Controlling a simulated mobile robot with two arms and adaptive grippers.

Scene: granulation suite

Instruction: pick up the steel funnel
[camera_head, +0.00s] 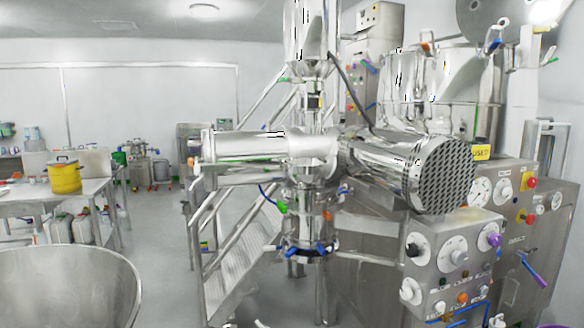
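No separate piece that I can clearly name as the steel funnel shows. A wide, round, open steel vessel (68,290) fills the lower left corner, close to the camera. Its rim and inner wall show, and the picture edge cuts off its lower part. I cannot tell whether it is the funnel or a bowl. Neither my left nor my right gripper is in view.
A large steel granulation machine (265,146) fills the middle and right, with a knobbed control panel (455,262) near the front. A steel table (95,186) with a yellow pot (65,177) stands left. Floor between is open.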

